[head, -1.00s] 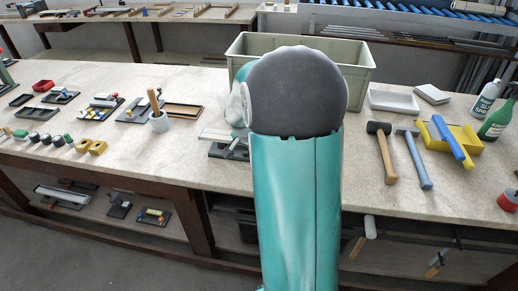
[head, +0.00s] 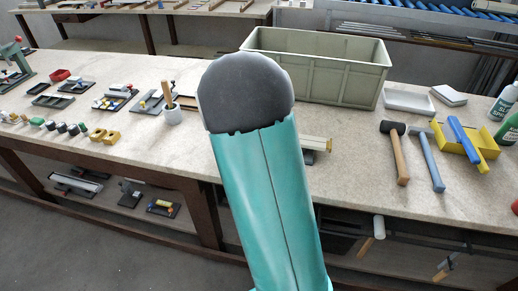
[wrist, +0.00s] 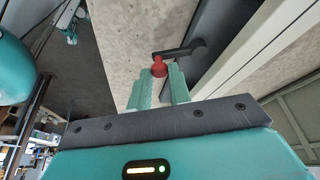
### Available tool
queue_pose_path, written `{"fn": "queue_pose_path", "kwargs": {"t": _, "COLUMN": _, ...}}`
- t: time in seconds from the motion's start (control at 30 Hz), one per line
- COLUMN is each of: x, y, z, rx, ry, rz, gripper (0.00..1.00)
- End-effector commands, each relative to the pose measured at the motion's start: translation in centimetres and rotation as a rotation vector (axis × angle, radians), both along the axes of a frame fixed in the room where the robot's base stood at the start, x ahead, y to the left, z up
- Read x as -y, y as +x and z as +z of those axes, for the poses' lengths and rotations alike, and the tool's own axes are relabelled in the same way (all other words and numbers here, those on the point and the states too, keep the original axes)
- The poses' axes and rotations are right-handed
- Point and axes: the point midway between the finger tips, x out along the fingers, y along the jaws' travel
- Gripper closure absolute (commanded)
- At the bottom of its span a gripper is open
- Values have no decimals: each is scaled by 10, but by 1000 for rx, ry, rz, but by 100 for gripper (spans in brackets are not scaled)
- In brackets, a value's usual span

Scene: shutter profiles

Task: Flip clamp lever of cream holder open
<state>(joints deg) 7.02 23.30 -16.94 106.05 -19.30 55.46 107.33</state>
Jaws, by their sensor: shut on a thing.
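In the wrist view my gripper (wrist: 160,80) has its two teal fingers on either side of a red knob (wrist: 159,67) and is shut on it. The knob sits at the end of a black clamp lever (wrist: 182,50). The lever reaches over the edge of a dark base plate (wrist: 212,62), beside a long cream bar (wrist: 245,50) that looks like the cream holder. In the head view, part of the cream holder (head: 316,143) shows right of my arm. My arm hides the rest of it and my gripper there.
A large grey-green crate (head: 320,75) stands behind my arm. Hammers (head: 400,155), a yellow tray (head: 455,145) and bottles (head: 503,105) lie or stand to the right.

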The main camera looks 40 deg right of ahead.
Motion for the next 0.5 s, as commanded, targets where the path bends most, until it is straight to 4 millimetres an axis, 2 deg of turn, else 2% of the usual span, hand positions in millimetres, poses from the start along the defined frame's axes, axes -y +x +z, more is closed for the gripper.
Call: {"fn": "queue_pose_path", "kwargs": {"t": 0.5, "x": -2, "y": 1, "z": 0, "rx": -1, "ry": 2, "rz": -38, "gripper": 100}}
